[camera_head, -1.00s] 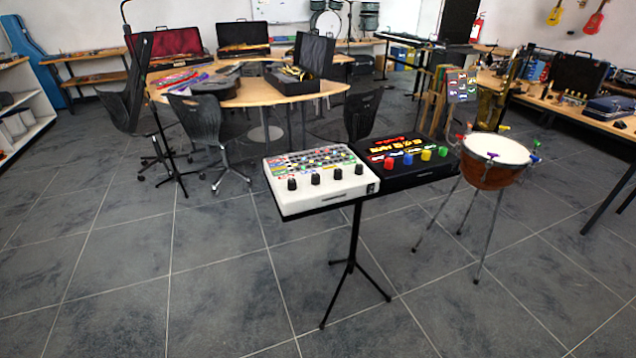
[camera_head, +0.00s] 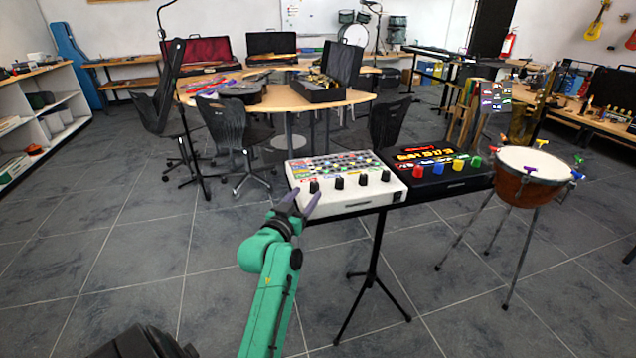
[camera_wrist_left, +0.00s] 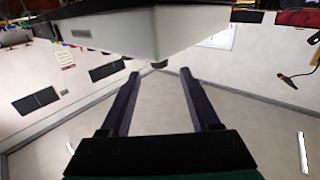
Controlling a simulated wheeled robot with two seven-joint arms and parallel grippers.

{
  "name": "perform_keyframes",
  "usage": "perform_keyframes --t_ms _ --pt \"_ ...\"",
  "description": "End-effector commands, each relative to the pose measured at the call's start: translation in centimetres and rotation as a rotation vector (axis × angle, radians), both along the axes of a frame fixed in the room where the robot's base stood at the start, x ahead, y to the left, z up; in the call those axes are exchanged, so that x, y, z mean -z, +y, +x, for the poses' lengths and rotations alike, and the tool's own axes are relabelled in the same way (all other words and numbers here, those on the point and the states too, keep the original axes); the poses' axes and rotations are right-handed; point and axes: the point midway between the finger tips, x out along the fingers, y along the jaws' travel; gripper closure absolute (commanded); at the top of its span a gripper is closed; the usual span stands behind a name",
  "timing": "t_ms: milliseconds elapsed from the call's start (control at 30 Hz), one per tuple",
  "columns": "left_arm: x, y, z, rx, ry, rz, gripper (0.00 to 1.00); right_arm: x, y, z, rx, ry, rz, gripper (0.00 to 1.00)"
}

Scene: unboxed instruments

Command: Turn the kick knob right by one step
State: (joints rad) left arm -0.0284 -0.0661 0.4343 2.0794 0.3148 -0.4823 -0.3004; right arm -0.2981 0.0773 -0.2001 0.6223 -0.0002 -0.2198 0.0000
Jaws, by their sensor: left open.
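The white drum machine (camera_head: 350,205) stands on a black tripod stand, with coloured pads and a row of several black knobs along its front. The leftmost black knob (camera_head: 314,187) is closest to my left gripper (camera_head: 304,199). The knob labels are too small to read, so I cannot tell which one is the kick knob. My left gripper is open and empty, its two purple fingers pointing at the front left of the machine. In the left wrist view the fingers (camera_wrist_left: 160,76) are spread below the white casing (camera_wrist_left: 150,35), with one dark knob (camera_wrist_left: 160,65) just beyond the gap. My right gripper is not in view.
A black machine (camera_head: 450,187) with red, blue, yellow and green knobs adjoins on the right. A kettle drum (camera_head: 510,190) on legs stands further right. Chairs (camera_head: 225,125) and a wooden table (camera_head: 275,100) are behind. The floor in front is clear.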

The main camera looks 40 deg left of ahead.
Motion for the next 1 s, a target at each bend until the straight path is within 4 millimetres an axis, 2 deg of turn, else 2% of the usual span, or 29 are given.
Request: perform_keyframes --t_ms 100,233,367,567,600,667,733,767,1000 --pt "-0.3 0.9 3.0 0.0 -0.002 -0.001 0.37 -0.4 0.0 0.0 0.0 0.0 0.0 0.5" --pt "-0.1 1.6 5.2 0.001 -0.002 0.0 0.37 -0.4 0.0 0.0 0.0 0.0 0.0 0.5" --pt "0.0 1.8 6.2 0.001 0.0 0.0 0.37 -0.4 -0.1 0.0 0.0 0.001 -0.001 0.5" --pt "0.0 1.8 6.2 0.001 0.0 0.001 0.37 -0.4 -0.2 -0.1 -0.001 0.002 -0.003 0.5" --pt "0.0 1.8 6.2 0.001 0.0 0.001 0.45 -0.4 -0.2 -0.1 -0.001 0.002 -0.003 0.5" --pt "0.0 1.8 6.2 0.001 0.0 0.001 0.68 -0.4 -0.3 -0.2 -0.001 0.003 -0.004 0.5" --pt "0.0 1.8 6.2 0.001 0.0 0.0 0.95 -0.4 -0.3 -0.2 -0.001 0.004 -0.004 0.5" --pt "0.0 1.8 6.2 0.001 0.0 0.0 1.0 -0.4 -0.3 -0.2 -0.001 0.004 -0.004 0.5" --pt "0.1 1.9 6.2 0.008 0.0 0.002 1.0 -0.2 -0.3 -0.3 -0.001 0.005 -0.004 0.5"
